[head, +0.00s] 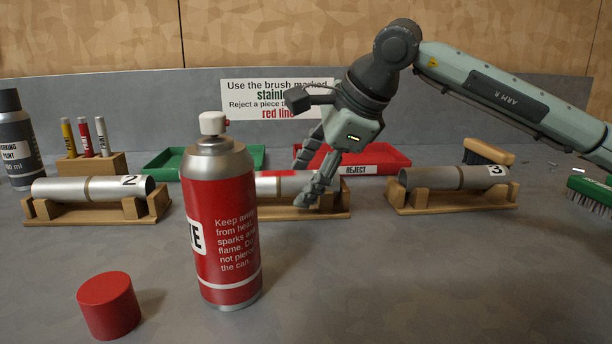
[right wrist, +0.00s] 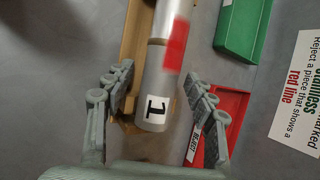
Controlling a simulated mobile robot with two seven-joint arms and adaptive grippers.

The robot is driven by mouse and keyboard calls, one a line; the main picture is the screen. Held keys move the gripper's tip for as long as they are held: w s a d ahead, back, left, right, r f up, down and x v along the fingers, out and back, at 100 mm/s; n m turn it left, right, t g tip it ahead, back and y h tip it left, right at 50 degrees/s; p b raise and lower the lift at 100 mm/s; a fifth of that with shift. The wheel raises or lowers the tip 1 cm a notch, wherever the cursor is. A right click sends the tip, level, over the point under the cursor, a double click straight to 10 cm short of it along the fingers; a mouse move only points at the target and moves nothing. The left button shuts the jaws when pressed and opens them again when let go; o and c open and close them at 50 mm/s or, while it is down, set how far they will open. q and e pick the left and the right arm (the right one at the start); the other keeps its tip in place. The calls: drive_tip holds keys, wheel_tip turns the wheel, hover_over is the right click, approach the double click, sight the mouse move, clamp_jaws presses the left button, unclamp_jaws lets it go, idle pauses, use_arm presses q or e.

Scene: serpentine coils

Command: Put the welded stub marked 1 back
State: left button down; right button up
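The welded stub marked 1 (right wrist: 152,80) is a silver tube with a red mark and a "1" label. It lies in a wooden cradle (right wrist: 131,42), which shows in the head view (head: 336,210). In the head view the stub (head: 272,186) is partly hidden by a spray can and my gripper. My right gripper (head: 310,184) is at the stub's right end. In the right wrist view my right gripper (right wrist: 160,80) is open, with a finger on each side of the labelled end and gaps between. My left gripper is not in view.
A red spray can (head: 222,230) stands in front, beside a red cap (head: 109,306). Stub 2 (head: 70,189) and stub 3 (head: 440,178) lie in cradles on either side. A green tray (head: 251,157) and a red REJECT tray (head: 388,159) are behind.

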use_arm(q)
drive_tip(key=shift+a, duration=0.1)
use_arm(e)
drive_tip(key=shift+r, duration=0.15)
drive_tip(key=shift+s+d+r+p, duration=0.1)
drive_tip(key=shift+d+r+p, duration=0.05)
drive_tip(key=shift+r+p, duration=0.35)
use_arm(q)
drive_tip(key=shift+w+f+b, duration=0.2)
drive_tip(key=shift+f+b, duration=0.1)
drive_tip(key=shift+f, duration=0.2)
use_arm(e)
drive_tip(key=v, duration=1.1)
